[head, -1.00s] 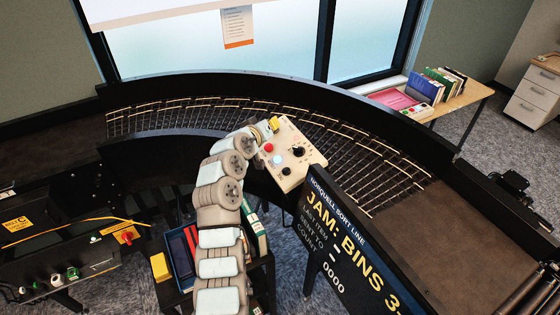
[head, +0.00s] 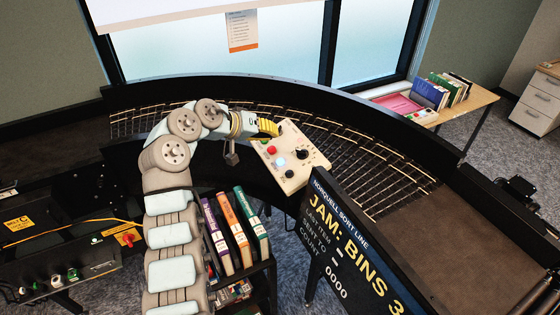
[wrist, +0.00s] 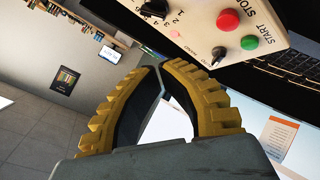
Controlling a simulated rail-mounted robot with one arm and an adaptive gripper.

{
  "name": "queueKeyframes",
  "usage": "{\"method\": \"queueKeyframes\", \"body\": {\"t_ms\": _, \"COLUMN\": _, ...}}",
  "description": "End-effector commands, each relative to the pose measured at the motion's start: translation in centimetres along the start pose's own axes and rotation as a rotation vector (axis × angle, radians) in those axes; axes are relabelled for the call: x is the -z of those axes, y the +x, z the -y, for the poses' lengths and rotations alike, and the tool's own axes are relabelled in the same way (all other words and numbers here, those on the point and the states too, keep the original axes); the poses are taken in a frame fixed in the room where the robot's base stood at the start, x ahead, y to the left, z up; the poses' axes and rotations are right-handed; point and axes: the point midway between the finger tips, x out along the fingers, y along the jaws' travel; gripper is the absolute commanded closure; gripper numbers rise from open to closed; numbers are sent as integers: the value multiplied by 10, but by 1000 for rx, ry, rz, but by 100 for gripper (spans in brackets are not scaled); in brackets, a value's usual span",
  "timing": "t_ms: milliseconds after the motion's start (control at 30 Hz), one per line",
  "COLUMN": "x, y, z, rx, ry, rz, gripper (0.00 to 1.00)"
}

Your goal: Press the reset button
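The beige control panel (head: 290,178) stands at the inner side of the curved roller line. In the head view it carries a red button (head: 271,150), a glowing pale button (head: 281,162) and black knobs. The wrist view shows the panel (wrist: 200,13) at top, with a red STOP button (wrist: 228,20), a green START button (wrist: 249,42) and a small pale round button (wrist: 175,33) whose label I cannot read. My gripper (head: 268,127) has yellow-backed fingers at the panel's upper left edge. Its fingertips (wrist: 161,70) come together, empty, apart from the buttons.
The jam display sign (head: 350,240) stands right of the panel. The roller conveyor (head: 340,150) curves behind it. Several books (head: 235,230) stand on a cart below. A control box with a red switch (head: 127,238) is at left, and a table with books (head: 440,105) at far right.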

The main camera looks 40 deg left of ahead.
Motion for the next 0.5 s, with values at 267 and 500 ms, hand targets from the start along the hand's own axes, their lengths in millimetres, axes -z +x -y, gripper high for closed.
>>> {"method": "queueKeyframes", "body": {"t_ms": 267, "x": -6, "y": 10, "z": 6, "rx": 0, "ry": -1, "rz": 0, "gripper": 100}}
{"method": "queueKeyframes", "body": {"t_ms": 500, "x": -18, "y": 31, "z": 17, "rx": -1, "ry": -1, "rz": 2, "gripper": 100}}
